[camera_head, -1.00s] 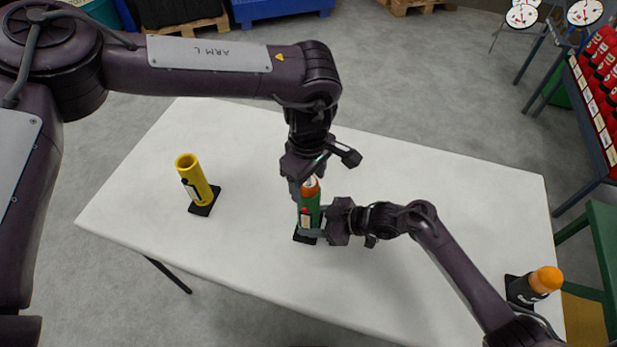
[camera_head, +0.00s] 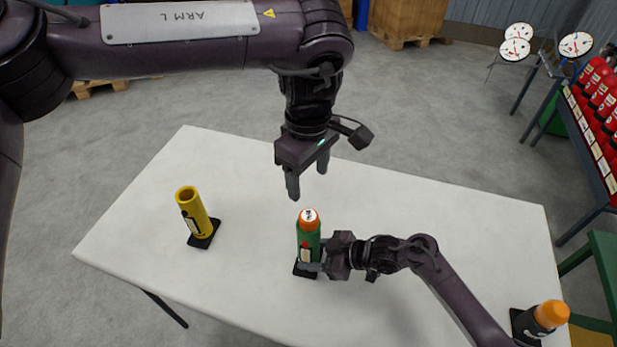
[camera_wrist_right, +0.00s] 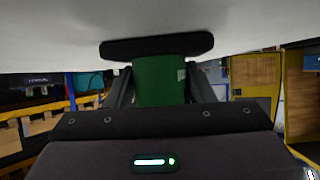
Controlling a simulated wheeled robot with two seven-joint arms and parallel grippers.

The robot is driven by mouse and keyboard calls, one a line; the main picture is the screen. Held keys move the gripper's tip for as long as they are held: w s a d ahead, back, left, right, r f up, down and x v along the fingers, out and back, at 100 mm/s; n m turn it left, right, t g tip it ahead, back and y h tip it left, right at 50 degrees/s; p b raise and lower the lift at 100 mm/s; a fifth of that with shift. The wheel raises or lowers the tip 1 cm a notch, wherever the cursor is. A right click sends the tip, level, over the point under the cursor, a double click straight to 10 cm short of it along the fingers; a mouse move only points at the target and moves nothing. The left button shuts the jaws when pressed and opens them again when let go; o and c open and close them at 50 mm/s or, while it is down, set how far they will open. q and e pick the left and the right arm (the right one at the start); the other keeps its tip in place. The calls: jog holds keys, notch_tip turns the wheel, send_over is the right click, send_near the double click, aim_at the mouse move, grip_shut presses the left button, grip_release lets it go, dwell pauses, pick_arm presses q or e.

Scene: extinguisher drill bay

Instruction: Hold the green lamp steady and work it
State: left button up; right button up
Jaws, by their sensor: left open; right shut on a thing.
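The green lamp (camera_head: 308,240) with an orange top stands upright on its black base on the white table. It has a red patch on its side. My right gripper (camera_head: 312,260) is shut on its lower body, coming from the right. In the right wrist view the green body (camera_wrist_right: 160,82) is between my two fingers, with the black base beside it. My left gripper (camera_head: 308,185) is open and empty, pointing down above the lamp and apart from its orange top. A yellow lamp (camera_head: 194,213) and a black lamp with an orange top (camera_head: 546,317) stand on the table too.
The white table (camera_head: 240,175) is bare between the lamps. A rack of red extinguishers (camera_head: 600,110) stands beyond its right end, with round dials (camera_head: 575,45) near it. A green frame (camera_head: 598,250) is close to the right edge.

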jog(key=o, duration=0.8)
jog(key=v, duration=1.2)
jog(key=shift+s+f, duration=0.1)
jog(key=shift+f, duration=0.05)
